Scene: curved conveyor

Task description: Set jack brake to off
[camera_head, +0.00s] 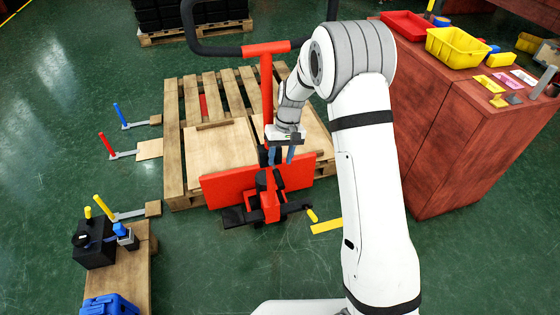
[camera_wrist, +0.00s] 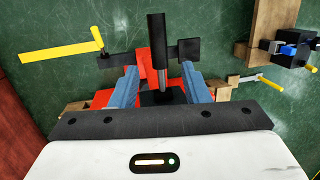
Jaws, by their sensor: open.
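The red pallet jack (camera_head: 267,110) stands at the front edge of a wooden pallet, its handle upright. A lever with a yellow grip (camera_head: 312,215) sticks out low on its right side, seemingly the brake. The lever also shows at the upper left of the wrist view (camera_wrist: 97,37). My gripper (camera_head: 281,156) is open with blue fingers, above the jack's base and up and left of the lever. In the wrist view a dark cylinder (camera_wrist: 157,40) of the jack appears between the fingers (camera_wrist: 160,72). I cannot tell whether they touch it. The gripper holds nothing.
A yellow floor strip (camera_head: 327,226) lies beside the lever. The pallet (camera_head: 173,150) is behind the jack. A red-brown workbench (camera_head: 440,150) with bins stands at right. Handles on wooden blocks (camera_head: 149,150) and a black box (camera_head: 93,250) are at left. Green floor in front is free.

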